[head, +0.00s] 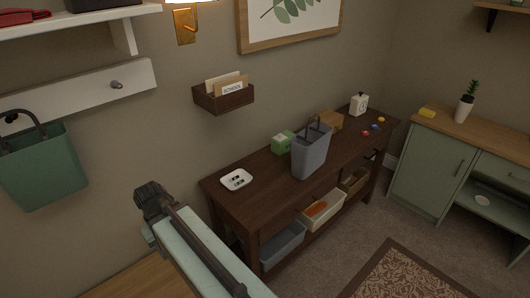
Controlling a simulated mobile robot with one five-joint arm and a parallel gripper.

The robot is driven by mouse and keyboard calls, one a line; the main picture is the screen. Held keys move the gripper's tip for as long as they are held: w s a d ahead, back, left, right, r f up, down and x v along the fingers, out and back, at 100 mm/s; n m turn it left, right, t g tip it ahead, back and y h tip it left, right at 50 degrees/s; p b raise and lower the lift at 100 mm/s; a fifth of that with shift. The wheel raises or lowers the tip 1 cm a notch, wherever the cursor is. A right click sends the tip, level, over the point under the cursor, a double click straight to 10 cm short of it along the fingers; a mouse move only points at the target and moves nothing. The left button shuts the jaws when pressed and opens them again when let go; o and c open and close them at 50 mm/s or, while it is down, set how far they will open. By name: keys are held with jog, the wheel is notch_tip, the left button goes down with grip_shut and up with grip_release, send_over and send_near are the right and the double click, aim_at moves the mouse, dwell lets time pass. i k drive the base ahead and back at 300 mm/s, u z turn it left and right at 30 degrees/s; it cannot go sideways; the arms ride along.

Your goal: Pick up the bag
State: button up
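A green bag (42,167) hangs at the left from the white peg rail on the wall, its dark handle looped up over the rail's front. A grey-blue bag-like carrier (311,152) with a raised handle stands upright on the dark wooden table. My arm comes up from the bottom middle, between the green bag and the table, and touches neither.
The dark table (243,203) also bears a white dish (236,180), a green box (283,142), a white box (359,104) and small colored items. Bins fill its lower shelf. A letter holder (223,97) is on the wall above. Green cabinets (428,172) stand right; the carpet is open.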

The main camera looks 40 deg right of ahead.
aim_at(311, 143)
jog(key=u, duration=2.2)
jog(key=k, duration=2.5)
jog(key=z, duration=0.6)
jog(key=i, duration=1)
